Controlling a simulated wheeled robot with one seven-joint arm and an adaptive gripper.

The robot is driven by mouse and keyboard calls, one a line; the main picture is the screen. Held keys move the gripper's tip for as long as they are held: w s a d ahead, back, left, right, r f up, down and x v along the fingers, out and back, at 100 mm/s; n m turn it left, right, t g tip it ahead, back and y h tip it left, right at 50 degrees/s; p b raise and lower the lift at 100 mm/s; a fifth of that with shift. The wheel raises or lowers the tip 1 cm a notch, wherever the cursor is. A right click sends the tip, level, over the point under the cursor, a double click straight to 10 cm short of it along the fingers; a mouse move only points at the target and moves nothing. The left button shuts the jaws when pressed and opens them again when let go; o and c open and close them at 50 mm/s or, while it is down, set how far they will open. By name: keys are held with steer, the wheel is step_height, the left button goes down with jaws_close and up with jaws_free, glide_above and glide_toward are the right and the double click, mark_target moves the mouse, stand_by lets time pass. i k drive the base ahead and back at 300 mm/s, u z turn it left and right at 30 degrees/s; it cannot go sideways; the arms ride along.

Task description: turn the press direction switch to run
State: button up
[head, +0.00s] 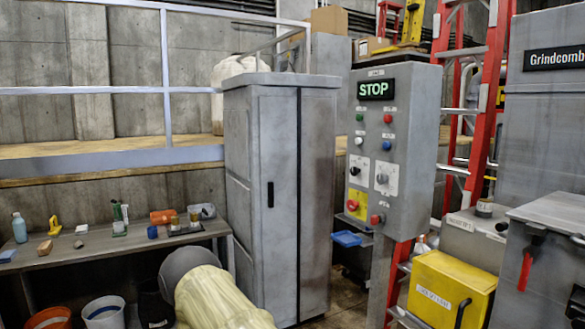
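A grey control panel (408,140) stands right of centre in the head view, with a lit green STOP display (376,89) at its top. Two rotary switches sit on pale plates mid-panel: a left one (355,171) with a black knob and a right one (382,179) with a grey knob. Their labels are too small to read, so I cannot tell which is the press direction switch or where each points. My gripper is not in view. A cream-covered, grey-ended shape, apparently part of my arm, fills the bottom centre, well left of the panel.
Several push buttons sit above the switches; a red one on a yellow plate (357,213) and another red button (376,219) sit below. A grey cabinet (286,200) stands left of the panel. A red ladder (480,110) and yellow box (430,290) are to its right. A cluttered workbench (90,250) is left.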

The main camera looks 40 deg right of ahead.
mark_target(353, 171)
steer(key=z, duration=0.4)
steer(key=i, duration=1.45)
steer(key=z, duration=0.8)
